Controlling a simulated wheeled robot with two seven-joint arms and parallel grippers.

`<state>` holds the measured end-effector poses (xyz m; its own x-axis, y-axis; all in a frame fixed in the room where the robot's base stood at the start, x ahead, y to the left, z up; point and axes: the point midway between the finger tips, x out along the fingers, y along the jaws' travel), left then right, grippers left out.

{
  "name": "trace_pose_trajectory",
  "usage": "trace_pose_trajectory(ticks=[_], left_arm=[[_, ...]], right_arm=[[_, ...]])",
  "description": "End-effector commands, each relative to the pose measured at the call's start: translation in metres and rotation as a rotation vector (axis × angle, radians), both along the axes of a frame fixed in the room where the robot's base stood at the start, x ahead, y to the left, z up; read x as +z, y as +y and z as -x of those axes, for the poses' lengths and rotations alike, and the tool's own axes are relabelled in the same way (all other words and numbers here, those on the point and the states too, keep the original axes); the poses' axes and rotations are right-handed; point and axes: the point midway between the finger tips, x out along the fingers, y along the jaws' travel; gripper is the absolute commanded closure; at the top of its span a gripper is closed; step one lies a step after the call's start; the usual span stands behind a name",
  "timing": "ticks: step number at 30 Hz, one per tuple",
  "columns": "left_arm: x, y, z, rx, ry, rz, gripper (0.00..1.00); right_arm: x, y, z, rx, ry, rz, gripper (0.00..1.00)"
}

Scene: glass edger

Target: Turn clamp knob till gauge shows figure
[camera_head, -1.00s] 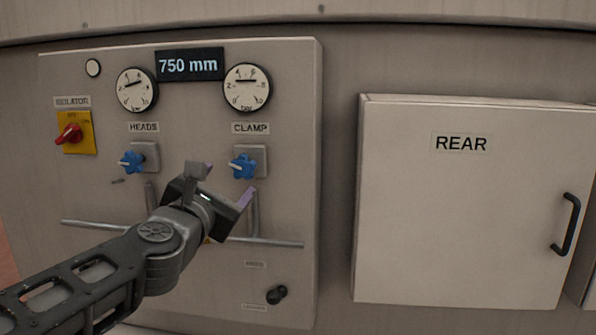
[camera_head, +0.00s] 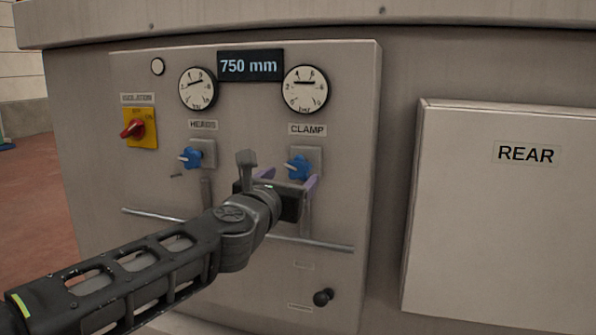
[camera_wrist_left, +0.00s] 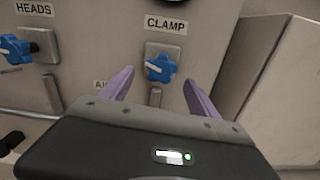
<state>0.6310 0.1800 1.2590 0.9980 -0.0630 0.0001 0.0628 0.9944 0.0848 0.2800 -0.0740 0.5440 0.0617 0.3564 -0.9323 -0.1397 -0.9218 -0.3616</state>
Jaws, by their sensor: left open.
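The blue clamp knob (camera_head: 300,167) sits on a grey square block under the CLAMP label. Above it is the round clamp gauge (camera_head: 305,89), whose dark needle lies roughly level; its exact reading is too small to tell. My left gripper (camera_head: 278,174) is open just in front of and below the knob. In the left wrist view the clamp knob (camera_wrist_left: 160,67) shows between and beyond the two purple fingertips (camera_wrist_left: 158,82), with nothing held. I cannot tell whether a finger touches it. My right gripper is not in view.
A similar blue heads knob (camera_head: 191,157) and heads gauge (camera_head: 198,89) are to the left. A red isolator switch (camera_head: 133,129) is further left. A display (camera_head: 250,66) reads 750 mm. A grey horizontal bar (camera_head: 325,245) runs below the knobs. The REAR door (camera_head: 500,220) is at right.

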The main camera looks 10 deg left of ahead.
Motion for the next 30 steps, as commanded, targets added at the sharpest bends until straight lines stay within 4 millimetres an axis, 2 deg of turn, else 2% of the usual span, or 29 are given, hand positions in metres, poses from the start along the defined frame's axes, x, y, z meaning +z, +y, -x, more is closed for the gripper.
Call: trace_pose_trajectory(ticks=[3, 9, 20, 30], left_arm=[[0.001, -0.002, -0.02, -0.003, 0.003, 0.001, 0.29], [0.001, -0.003, -0.044, -0.002, 0.001, 0.001, 0.29], [0.0, -0.004, -0.051, -0.001, 0.0, -0.001, 0.29], [0.0, -0.004, -0.051, -0.001, 0.0, -0.001, 0.56]], right_arm=[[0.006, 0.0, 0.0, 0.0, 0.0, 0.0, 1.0], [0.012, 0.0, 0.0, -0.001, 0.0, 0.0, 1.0], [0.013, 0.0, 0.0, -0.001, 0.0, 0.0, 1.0], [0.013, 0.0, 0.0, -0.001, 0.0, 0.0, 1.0]])
